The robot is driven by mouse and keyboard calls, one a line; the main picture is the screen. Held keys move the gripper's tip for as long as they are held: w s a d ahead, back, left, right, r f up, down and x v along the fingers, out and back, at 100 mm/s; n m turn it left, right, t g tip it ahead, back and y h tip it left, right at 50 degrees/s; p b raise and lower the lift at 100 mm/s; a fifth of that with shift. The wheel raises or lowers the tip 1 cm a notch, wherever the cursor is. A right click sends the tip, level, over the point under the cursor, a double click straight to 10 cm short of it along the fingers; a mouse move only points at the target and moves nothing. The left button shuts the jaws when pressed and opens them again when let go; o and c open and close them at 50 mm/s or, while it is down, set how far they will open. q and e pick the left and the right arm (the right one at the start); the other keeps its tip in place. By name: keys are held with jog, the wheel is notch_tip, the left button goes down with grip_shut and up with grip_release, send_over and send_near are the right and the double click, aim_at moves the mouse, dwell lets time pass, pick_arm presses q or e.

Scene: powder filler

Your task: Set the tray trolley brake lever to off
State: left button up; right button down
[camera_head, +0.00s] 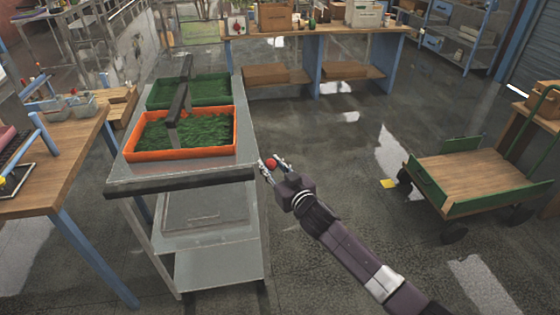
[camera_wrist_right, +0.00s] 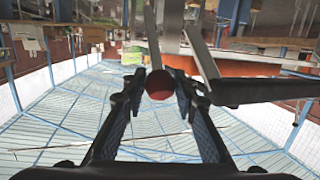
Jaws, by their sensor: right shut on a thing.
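The steel tray trolley (camera_head: 215,262) stands left of centre in the head view. An orange tray (camera_head: 182,156) and a green tray (camera_head: 160,94) sit on its top. The brake lever's round red knob (camera_head: 271,163) is just off the trolley's right side near its front corner. My right gripper (camera_head: 273,162) is shut on this knob. In the right wrist view, the red knob (camera_wrist_right: 159,84) sits between the two fingertips of the right gripper (camera_wrist_right: 159,82). The lever's stem is mostly hidden, so its setting cannot be told. My left gripper is not in view.
A wooden workbench (camera_head: 75,137) stands close on the trolley's left. A flat cart with a green frame (camera_head: 480,178) is at the right. A long bench (camera_head: 340,40) runs along the back. The floor (camera_head: 335,145) right of the trolley is mostly clear.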

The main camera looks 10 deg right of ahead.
jog(key=w+r+g+p, duration=0.1)
jog(key=w+r, duration=0.4)
jog(key=w, duration=0.6)
jog(key=shift+p, duration=0.5)
jog(key=shift+d, duration=0.1)
jog(key=c, duration=1.8)
grip_release()
jog(key=shift+s+h, duration=0.1)
jog(key=shift+h, duration=0.2)
jog(key=shift+c, duration=0.2)
jog(key=o, duration=0.3)
jog(key=shift+d+f, duration=0.1)
jog(key=shift+s+f, duration=0.1)
